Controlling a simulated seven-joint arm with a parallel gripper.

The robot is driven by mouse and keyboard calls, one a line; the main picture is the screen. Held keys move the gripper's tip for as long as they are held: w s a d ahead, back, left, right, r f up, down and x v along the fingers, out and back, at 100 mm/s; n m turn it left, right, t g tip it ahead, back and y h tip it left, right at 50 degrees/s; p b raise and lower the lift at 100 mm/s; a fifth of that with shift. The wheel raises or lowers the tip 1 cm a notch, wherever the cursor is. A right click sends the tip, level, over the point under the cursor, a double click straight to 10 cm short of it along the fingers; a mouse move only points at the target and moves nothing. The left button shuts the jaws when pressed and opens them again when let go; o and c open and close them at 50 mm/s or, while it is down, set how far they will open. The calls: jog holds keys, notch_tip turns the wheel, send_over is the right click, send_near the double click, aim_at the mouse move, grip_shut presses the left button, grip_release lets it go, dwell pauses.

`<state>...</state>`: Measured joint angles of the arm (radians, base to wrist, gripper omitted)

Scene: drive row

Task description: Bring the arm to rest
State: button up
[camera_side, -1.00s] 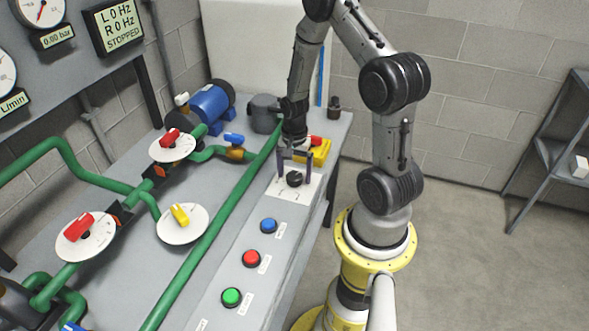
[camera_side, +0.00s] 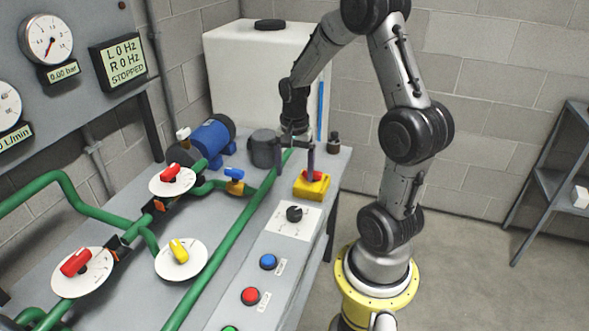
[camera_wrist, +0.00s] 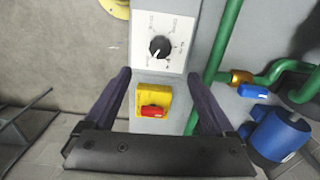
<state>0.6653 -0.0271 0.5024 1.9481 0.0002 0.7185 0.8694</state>
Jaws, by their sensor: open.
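My gripper (camera_wrist: 159,76) is open and empty, its two dark fingers spread apart in the wrist view. In the side view my gripper hangs above the far end of the bench, near the yellow box (camera_side: 312,190) with a red handle. One finger overlaps that red handle in the picture; I cannot tell whether they touch. In the wrist view the yellow box (camera_wrist: 146,94) and its red handle (camera_wrist: 151,112) show between the fingers. The black knob (camera_side: 294,213) on its white plate stands clear of my gripper; it also shows in the wrist view (camera_wrist: 159,47).
Blue (camera_side: 268,262) and red (camera_side: 250,296) buttons sit along the bench front. Green pipes (camera_side: 225,238) with dial valves run to the left. A blue motor (camera_side: 211,139) and white tank (camera_side: 250,75) stand behind.

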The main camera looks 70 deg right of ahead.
dwell(0.4)
jog(key=w+a+r+n+t+h, duration=0.15)
jog(key=a+r+n+t, duration=0.4)
jog(key=a+r, duration=0.85)
jog(key=s+a+r+n+y, duration=0.1)
jog(key=s+a+n, duration=0.4)
jog(key=s+n, duration=0.5)
jog(key=shift+a+r+n, duration=0.3)
jog(key=shift+n, duration=0.75)
jog(key=shift+y, duration=0.25)
